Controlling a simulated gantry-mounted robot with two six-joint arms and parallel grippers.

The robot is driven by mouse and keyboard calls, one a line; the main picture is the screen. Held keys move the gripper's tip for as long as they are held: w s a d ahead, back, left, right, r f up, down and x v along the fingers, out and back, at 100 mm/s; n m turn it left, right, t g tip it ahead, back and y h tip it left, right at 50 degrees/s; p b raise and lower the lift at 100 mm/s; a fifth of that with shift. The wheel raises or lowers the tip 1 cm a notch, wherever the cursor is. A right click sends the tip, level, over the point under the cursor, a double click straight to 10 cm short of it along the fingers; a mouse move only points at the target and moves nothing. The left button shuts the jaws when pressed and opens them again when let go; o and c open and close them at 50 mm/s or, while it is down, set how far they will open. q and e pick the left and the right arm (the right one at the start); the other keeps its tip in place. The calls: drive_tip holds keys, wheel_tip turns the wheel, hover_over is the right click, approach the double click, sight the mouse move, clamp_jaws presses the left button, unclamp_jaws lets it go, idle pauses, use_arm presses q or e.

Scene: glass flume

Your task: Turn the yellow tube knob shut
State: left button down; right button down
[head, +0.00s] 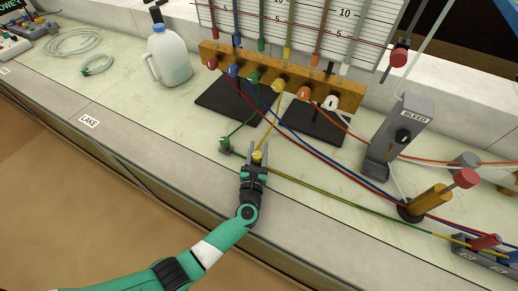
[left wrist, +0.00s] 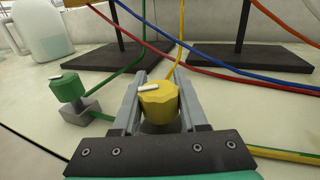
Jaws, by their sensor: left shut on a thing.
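The yellow knob (head: 258,156) sits near the front of the bench, on the yellow tube's line. My left gripper (head: 257,160) is around it, with one finger on each side. In the left wrist view the yellow knob (left wrist: 159,101) is faceted, with a white pointer bar on top lying nearly crosswise, slightly tilted. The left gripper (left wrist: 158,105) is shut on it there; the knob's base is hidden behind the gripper. The yellow tube (head: 273,106) runs up from the knob to the wooden manifold, and on to the right along the bench. My right gripper is not in view.
A green knob (head: 225,146) on a grey block stands close to the left. Red and blue tubes cross behind. A BLEED post (head: 400,138) and a wooden post with a red knob (head: 430,198) stand to the right. A white jug (head: 168,57) stands back left.

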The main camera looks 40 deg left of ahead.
use_arm(q)
drive_tip(key=shift+c, duration=2.2)
unclamp_jaws()
drive_tip(key=shift+s, duration=0.1)
drive_tip(key=shift+s+d, duration=0.25)
drive_tip(key=shift+d, duration=0.05)
drive_tip(key=p+v, duration=0.3)
drive_tip(key=v, duration=0.7)
drive_tip(key=shift+s+d, duration=0.15)
drive_tip(key=shift+s, duration=0.2)
